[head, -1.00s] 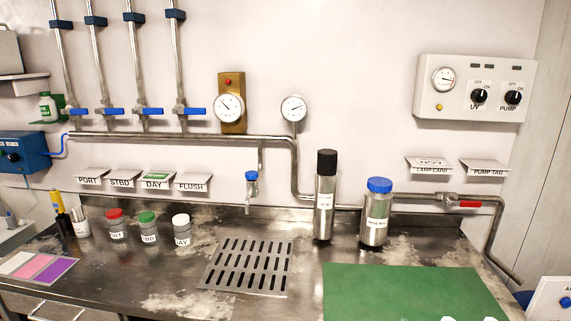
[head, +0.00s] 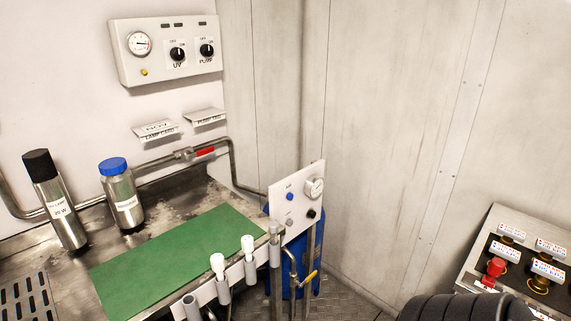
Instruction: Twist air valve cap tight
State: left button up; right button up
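Neither gripper shows in the head view. A white upright panel (head: 281,211) stands past the right end of the counter. It carries a blue round knob or cap (head: 290,196) under a small unreadable label, a grey round piece (head: 289,221), a gauge (head: 314,187) and a black knob (head: 311,214). I cannot tell which of these, if any, is the air valve cap, or how tight any of them is. A blue cylinder (head: 315,250) stands behind the panel, partly hidden by it and by pipes.
A green mat (head: 180,245) lies on the steel counter. White-topped tubes (head: 248,262) line the front edge. A yellow-handled valve (head: 308,277) sits low. A panel with red knob (head: 495,267) is lower right.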

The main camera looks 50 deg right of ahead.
aim_at(312, 214)
jog(key=z, duration=1.8)
